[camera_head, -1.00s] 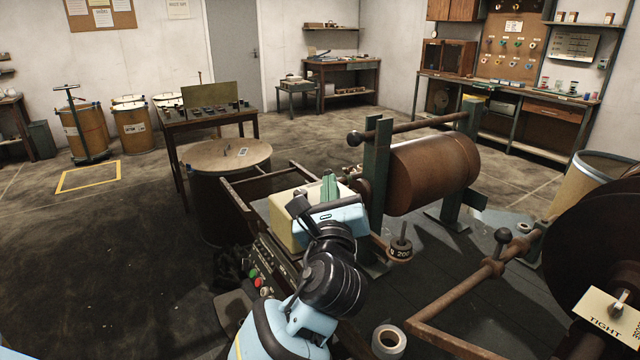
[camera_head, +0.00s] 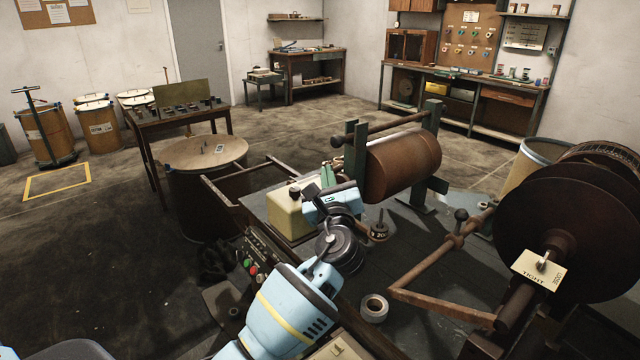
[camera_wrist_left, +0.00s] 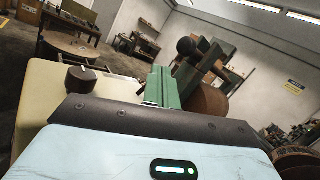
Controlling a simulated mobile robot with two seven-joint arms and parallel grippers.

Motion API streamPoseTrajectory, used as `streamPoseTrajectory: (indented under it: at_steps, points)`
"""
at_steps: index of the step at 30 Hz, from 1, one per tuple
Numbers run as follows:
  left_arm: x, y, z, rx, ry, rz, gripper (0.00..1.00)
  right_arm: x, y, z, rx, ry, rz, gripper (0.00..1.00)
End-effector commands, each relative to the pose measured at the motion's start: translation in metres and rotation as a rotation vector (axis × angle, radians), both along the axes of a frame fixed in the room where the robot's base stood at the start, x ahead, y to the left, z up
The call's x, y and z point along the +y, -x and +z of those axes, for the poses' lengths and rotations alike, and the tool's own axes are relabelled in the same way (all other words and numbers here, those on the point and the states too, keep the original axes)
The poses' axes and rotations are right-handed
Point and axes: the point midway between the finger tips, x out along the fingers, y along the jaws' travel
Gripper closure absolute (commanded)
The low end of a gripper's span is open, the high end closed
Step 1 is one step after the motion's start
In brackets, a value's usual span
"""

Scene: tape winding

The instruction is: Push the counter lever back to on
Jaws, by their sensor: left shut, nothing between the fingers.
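A cream box (camera_head: 285,214) with a black knob (camera_head: 294,191) on top stands on the bench; I take it for the counter. It also shows in the wrist view (camera_wrist_left: 48,112), with its knob (camera_wrist_left: 80,78) at upper left. My left gripper (camera_head: 328,174) is at the right side of the box, its light blue body hiding part of that side. Its green fingers (camera_wrist_left: 162,88) are shut and empty, pointing away toward the drum. I cannot make out a separate counter lever or its position. My right gripper is not in view.
A rusty drum (camera_head: 405,165) on green posts, with a ball-ended bar (camera_head: 382,129) above, stands just beyond the gripper. A tape roll (camera_head: 374,308) lies on the bench. A crank arm (camera_head: 440,265) and large dark reel (camera_head: 560,225) stand to the right.

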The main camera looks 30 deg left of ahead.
Motion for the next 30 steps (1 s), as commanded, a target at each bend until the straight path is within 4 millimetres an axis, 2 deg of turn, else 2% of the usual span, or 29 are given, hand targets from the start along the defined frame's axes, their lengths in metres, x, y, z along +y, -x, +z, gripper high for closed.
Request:
streamPoseTrajectory:
  at_steps: [9, 15, 30]
  points:
    - [-0.026, 0.040, -0.010, -0.001, 0.003, -0.002, 1.00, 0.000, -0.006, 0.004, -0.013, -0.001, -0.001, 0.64]
    - [-0.038, 0.058, -0.014, -0.003, 0.002, -0.001, 1.00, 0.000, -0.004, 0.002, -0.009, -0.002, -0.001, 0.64]
    - [-0.041, 0.063, -0.014, -0.004, 0.000, 0.001, 1.00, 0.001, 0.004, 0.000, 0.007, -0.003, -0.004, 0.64]
